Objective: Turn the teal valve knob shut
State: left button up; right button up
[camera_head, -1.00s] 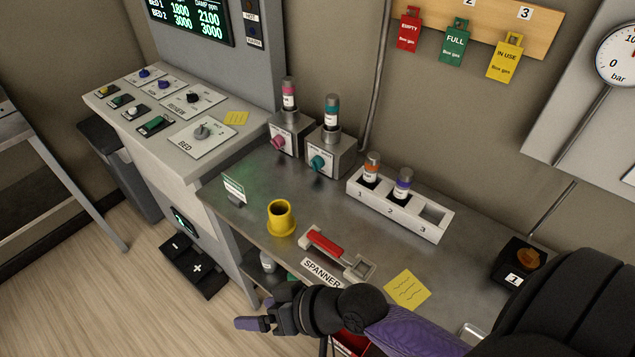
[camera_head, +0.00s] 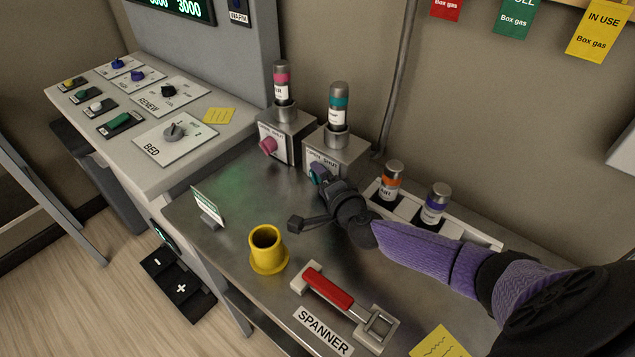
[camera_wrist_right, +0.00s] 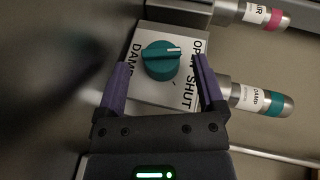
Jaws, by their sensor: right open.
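The teal valve knob (camera_wrist_right: 160,60) is on the face of a metal valve block (camera_wrist_right: 148,93) marked OPEN and SHUT. In the wrist view its white mark points right, nearer the word OPEN. In the head view the knob (camera_head: 315,171) is partly hidden by my right gripper (camera_head: 310,196). A teal-banded cylinder (camera_head: 338,106) stands upright on the block. My right gripper, also in the wrist view (camera_wrist_right: 161,68), is open, with its fingers on either side of the knob and gaps visible. My left gripper is not in view.
A pink knob (camera_head: 268,146) on a similar block is just left. A rack (camera_head: 487,240) with orange and purple cylinders is behind my right forearm. A yellow cup (camera_head: 268,251), a green-white sign (camera_head: 208,204) and a red-handled spanner (camera_head: 328,291) are in front.

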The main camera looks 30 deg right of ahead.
jog(key=shift+x, duration=0.85)
jog(key=shift+w, duration=0.15)
grip_shut()
jog(key=shift+a+f+b, duration=0.1)
jog(key=shift+f+b, duration=0.15)
jog(key=shift+b, duration=0.35)
jog(key=f+t+b, duration=0.1)
jog(key=t+b, duration=0.1)
jog(key=b, duration=0.3)
jog(key=shift+m, duration=0.4)
jog(key=shift+r+b, duration=0.25)
jog(key=shift+b, duration=0.15)
jog(key=shift+r+t, duration=0.15)
jog(key=shift+t, duration=0.15)
jog(key=shift+r, duration=0.15)
